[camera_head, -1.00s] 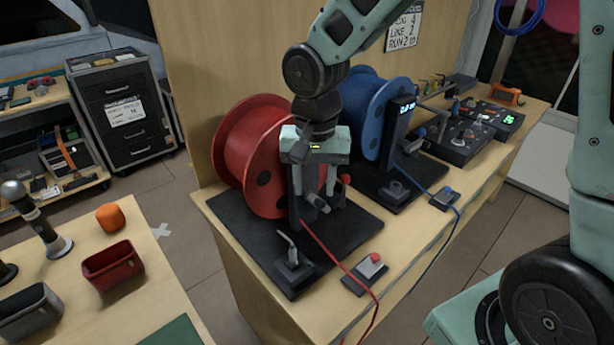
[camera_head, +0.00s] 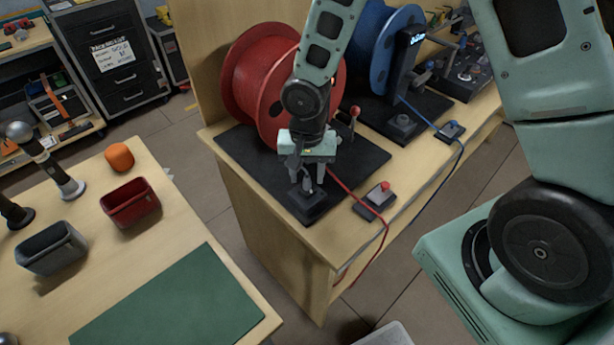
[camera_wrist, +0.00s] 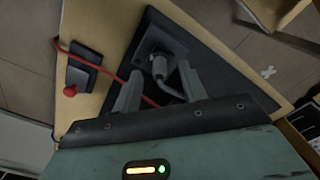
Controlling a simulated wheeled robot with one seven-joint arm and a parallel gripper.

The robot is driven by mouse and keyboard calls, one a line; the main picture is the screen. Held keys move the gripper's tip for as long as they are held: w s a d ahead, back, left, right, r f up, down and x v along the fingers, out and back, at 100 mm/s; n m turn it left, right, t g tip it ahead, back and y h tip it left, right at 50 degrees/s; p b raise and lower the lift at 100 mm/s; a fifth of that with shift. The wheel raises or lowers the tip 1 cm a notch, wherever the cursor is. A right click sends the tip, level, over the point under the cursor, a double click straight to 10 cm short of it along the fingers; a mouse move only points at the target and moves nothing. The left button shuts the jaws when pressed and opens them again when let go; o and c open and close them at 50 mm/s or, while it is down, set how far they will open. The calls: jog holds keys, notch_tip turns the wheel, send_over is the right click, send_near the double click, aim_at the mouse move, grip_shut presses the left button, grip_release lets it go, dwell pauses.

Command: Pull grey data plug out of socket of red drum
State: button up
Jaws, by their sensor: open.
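The red drum (camera_head: 245,85) stands on a black base plate (camera_head: 255,160) on the wooden bench. Its dark socket block (camera_head: 311,207) is at the plate's near corner, and it also shows in the wrist view (camera_wrist: 176,42). The grey data plug (camera_wrist: 159,66) sits in the socket with a bent grey tail; in the head view (camera_head: 307,183) it is partly hidden. My gripper (camera_head: 306,184) is low over the socket, pointing down. In the wrist view its open fingers (camera_wrist: 160,78) stand on either side of the plug, with visible gaps; contact cannot be told.
A red cable (camera_head: 358,198) runs from the drum past a red-button box (camera_head: 376,198) and over the bench edge. The blue drum (camera_head: 383,45) stands behind to the right. A side table with a red bin (camera_head: 131,204) and green mat (camera_head: 170,312) is at left.

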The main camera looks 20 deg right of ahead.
jog(key=shift+f, duration=0.8)
jog(key=shift+c, duration=0.3)
grip_shut()
